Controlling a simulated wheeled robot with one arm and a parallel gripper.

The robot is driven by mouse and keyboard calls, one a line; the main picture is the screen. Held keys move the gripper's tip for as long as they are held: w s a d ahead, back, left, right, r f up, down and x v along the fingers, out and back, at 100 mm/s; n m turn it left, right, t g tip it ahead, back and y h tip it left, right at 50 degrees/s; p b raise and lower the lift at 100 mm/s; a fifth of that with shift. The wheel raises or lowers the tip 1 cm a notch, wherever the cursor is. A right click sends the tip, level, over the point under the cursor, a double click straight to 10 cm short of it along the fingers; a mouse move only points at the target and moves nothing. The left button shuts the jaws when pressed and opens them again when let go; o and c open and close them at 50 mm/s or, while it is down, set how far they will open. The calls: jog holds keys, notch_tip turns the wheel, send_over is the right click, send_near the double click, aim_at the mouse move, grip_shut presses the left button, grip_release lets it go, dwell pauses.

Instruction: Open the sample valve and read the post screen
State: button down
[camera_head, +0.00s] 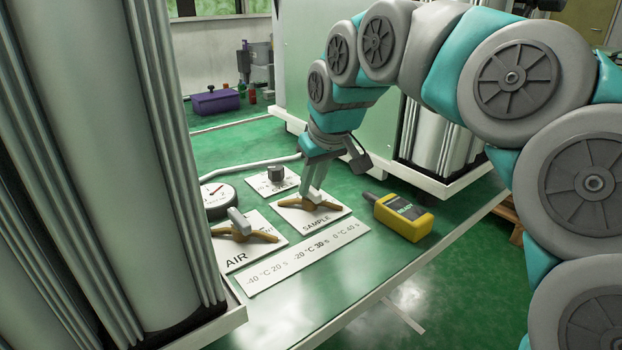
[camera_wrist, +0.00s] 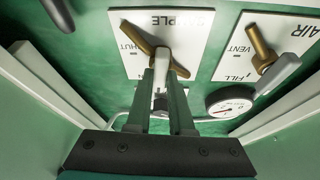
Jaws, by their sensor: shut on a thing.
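The sample valve (camera_head: 326,205) has a brass body on a white plate marked SAMPLE (camera_head: 318,218). My gripper (camera_head: 313,197) reaches down from above and is shut on the valve's grey lever. In the wrist view, the two fingers (camera_wrist: 165,85) flank the lever, which shows pale between them. The brass bar (camera_wrist: 135,36) runs diagonally across the plate, near partly hidden lettering that reads "HUT". A yellow handheld device (camera_head: 403,217) lies right of the valve; its small screen has greenish text too small to read surely. The fingers hide part of the valve.
An AIR valve (camera_head: 240,235) with grey lever, a round gauge (camera_head: 215,200) and a dark knob (camera_head: 276,173) stand close on the left. A strip of temperatures and times (camera_head: 305,258) lies in front. A tall metal column (camera_head: 100,150) fills the left. The bench front is clear.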

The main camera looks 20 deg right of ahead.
jog(key=shift+n+y, duration=0.3)
jog(key=shift+n, duration=0.2)
jog(key=c, duration=0.8)
grip_release()
jog(key=v, duration=0.7)
jog(key=shift+r, duration=0.35)
jog(key=shift+s+d, duration=0.1)
jog(key=shift+s, duration=0.1)
